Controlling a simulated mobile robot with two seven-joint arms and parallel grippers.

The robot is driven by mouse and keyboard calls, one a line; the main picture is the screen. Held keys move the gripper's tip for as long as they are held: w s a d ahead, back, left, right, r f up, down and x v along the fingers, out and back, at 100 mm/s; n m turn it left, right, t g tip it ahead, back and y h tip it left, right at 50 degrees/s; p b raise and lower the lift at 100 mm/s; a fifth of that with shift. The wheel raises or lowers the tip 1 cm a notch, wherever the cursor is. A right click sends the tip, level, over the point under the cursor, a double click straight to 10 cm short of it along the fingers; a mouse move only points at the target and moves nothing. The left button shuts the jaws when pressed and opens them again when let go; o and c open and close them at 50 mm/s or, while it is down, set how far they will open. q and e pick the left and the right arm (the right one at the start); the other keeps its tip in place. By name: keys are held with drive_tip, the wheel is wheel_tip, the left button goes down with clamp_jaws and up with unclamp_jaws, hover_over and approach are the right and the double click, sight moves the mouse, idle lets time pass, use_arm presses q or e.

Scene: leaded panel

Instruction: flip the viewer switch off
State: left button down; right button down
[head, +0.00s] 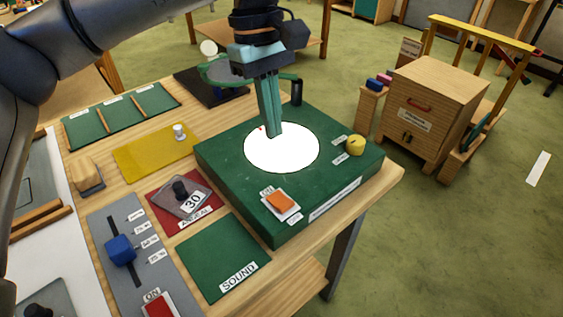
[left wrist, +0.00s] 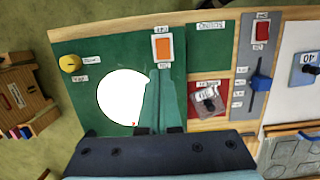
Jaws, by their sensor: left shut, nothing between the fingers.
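The viewer is a green box (head: 225,165) with a bright white round window (head: 300,150) in its top. An orange rocker switch (head: 281,201) in a white frame sits near its front edge, with small labels at both ends. The switch also shows in the left wrist view (left wrist: 163,47). I cannot tell which end is pressed. My left gripper (head: 274,132) is shut and empty, pointing down over the white window, behind the switch and apart from it. Its teal fingers (left wrist: 160,76) also show in the left wrist view. My right gripper is not in view.
A yellow knob (head: 355,145) sits on the box's right side. Left of the box are a dial marked 30 (head: 181,190), a blue slider (head: 120,250) and a red switch (head: 159,304). A green SOUND panel (head: 222,255) lies flat. A wooden cabinet (head: 425,105) stands beyond.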

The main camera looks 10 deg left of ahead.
sight(284, 202)
use_arm(q)
drive_tip(key=shift+s+r+p, duration=0.2)
drive_tip(key=shift+p, duration=0.75)
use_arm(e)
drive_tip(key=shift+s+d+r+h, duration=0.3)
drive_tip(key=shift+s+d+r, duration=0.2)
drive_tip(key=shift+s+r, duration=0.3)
use_arm(q)
drive_tip(key=shift+f, duration=0.1)
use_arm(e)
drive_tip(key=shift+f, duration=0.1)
